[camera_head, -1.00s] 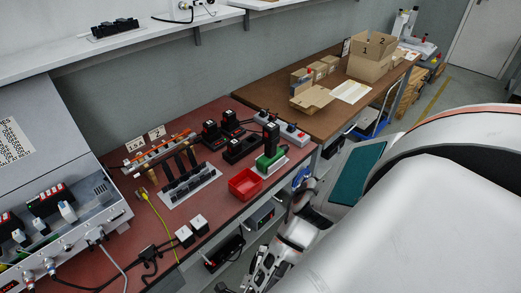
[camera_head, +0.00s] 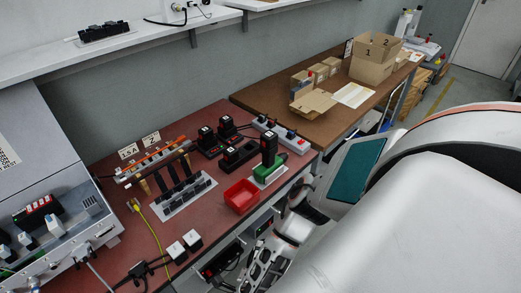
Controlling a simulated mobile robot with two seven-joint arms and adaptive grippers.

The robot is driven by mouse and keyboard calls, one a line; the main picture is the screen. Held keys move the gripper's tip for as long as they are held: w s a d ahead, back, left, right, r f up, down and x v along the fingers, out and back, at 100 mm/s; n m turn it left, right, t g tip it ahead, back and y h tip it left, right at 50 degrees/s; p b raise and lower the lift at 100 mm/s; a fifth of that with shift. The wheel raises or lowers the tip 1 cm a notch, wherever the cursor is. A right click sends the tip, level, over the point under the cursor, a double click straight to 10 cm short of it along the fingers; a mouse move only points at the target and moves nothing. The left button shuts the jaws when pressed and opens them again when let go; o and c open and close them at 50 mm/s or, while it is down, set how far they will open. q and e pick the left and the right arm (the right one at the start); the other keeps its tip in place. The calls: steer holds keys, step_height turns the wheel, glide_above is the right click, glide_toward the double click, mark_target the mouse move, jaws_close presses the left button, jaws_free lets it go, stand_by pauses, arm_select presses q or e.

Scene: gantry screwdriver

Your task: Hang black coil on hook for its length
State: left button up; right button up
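No black coil can be picked out with certainty. A dark bundle (camera_head: 221,262) shows under the front edge of the red bench, too small to tell whether it is coiled cable. A black cable with a plug (camera_head: 138,270) lies at the bench's front left. No hook can be made out clearly. My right gripper (camera_head: 264,268) is low in front of the bench, beside the dark bundle, partly cut by the bottom edge. Its fingertips are not clear, and I see nothing certain in it. My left gripper is out of view.
The red bench holds a red bin (camera_head: 241,195), a rack of black parts (camera_head: 182,186), a green device (camera_head: 268,168) and black chargers (camera_head: 208,140). A grey console (camera_head: 65,235) stands left. The brown table (camera_head: 320,118) carries cardboard boxes (camera_head: 375,58).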

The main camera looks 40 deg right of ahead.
steer(key=w+f, duration=0.1)
steer(key=w, duration=0.7)
steer(key=shift+a+f+b, duration=0.35)
steer(key=shift+f+b, duration=0.05)
steer(key=shift+b, duration=0.05)
stand_by(0.5)
steer(key=shift+w, duration=0.1)
stand_by(0.4)
steer(key=o, duration=1.3)
steer(key=shift+c, duration=0.2)
